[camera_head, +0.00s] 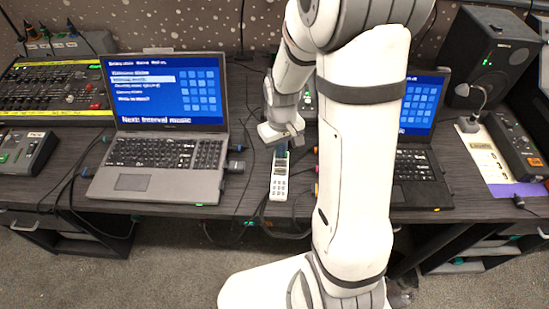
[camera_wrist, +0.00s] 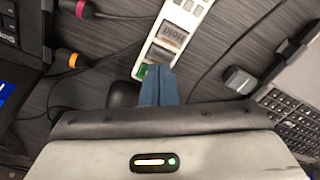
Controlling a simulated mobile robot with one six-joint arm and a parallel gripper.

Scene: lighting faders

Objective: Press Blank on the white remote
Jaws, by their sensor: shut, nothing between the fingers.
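The white remote (camera_head: 279,182) lies on the dark desk between two laptops, its long side running front to back. It also shows in the wrist view (camera_wrist: 181,22), with grey labelled buttons; one label seems to read "Hold". No label reading Blank can be made out. My gripper (camera_head: 281,151) is over the far end of the remote. In the wrist view its blue fingers (camera_wrist: 158,70) are closed together and empty, with their tips beside a green patch on the remote. The fingers hide part of that end. I cannot tell whether the tips touch it.
An open laptop (camera_head: 165,130) stands left of the remote, and another laptop (camera_head: 420,165) is partly behind my arm. Black cables and coloured plugs (camera_wrist: 67,60) lie close around the remote.

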